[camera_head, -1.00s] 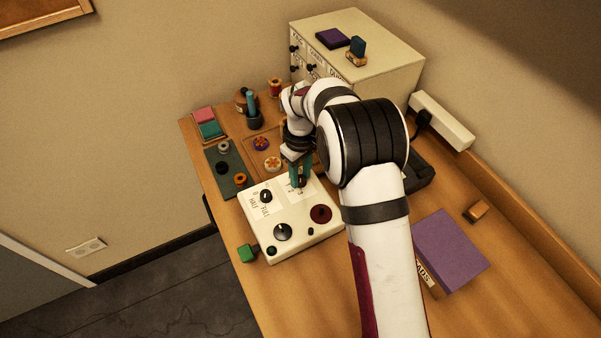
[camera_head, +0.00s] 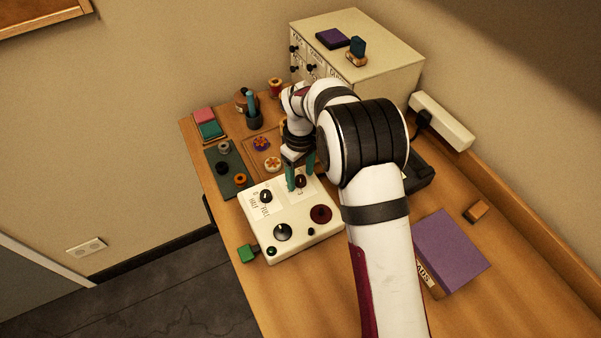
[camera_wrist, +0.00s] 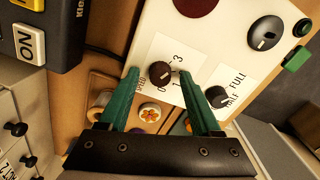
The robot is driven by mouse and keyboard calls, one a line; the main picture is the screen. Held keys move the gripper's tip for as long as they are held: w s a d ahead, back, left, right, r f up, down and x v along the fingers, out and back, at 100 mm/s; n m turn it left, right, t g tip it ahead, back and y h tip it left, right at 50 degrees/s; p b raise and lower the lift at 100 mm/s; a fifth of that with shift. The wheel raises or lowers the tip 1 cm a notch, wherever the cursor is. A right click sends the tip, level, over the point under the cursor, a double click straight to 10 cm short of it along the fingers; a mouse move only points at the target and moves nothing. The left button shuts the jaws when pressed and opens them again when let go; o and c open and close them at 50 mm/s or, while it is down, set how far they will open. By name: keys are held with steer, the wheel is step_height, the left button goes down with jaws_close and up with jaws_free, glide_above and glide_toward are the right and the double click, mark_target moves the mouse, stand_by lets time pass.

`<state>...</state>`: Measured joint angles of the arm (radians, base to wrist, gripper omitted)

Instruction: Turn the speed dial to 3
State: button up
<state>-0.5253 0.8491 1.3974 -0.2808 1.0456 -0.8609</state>
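The speed dial (camera_head: 300,182) is a small dark brown knob on the cream control box (camera_head: 298,246). In the wrist view the dial (camera_wrist: 160,72) sits on a white label with 0, 1 and 3 readable. The 2 is not visible, and I cannot tell which number its pale mark points at. My gripper (camera_head: 301,180) is over the box with its green fingers on either side of the dial. In the wrist view my gripper (camera_wrist: 159,73) is open, with a small gap between each finger and the dial.
Beside the speed dial is the HALF/FULL knob (camera_wrist: 218,97). The box also carries a larger black knob (camera_head: 283,232) and a dark red disc (camera_head: 321,213). A green block (camera_head: 247,253) lies at its left. A purple book (camera_head: 451,250) lies to the right of my arm.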

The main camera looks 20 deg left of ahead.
mark_target(301, 179)
step_height(301, 179, up, 16)
stand_by(0.4)
steer(key=shift+d, duration=0.1)
